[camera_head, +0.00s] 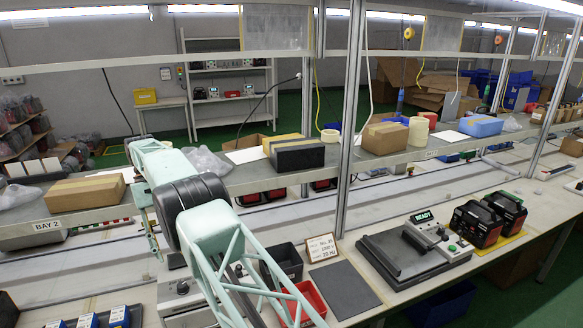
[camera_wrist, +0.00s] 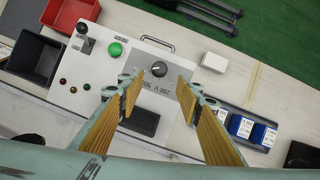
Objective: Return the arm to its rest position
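My arm (camera_head: 208,226) is pale green with a black joint. It reaches from the bottom of the head view up over the bench to the left. My gripper (camera_wrist: 159,84) shows in the wrist view with its two fingers apart and nothing between them. It hangs over a light grey control box with a black knob (camera_wrist: 159,68), a green button (camera_wrist: 115,48) and a handle. How far it is above the box I cannot tell.
A red bin (camera_wrist: 71,13) and a black bin (camera_wrist: 35,58) stand beside the box. Blue-labelled small boxes (camera_wrist: 240,127) are on its other side. A shelf with cartons (camera_head: 84,191) runs above the bench, held by metal posts (camera_head: 348,120). A scale-like device (camera_head: 412,252) reads READY.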

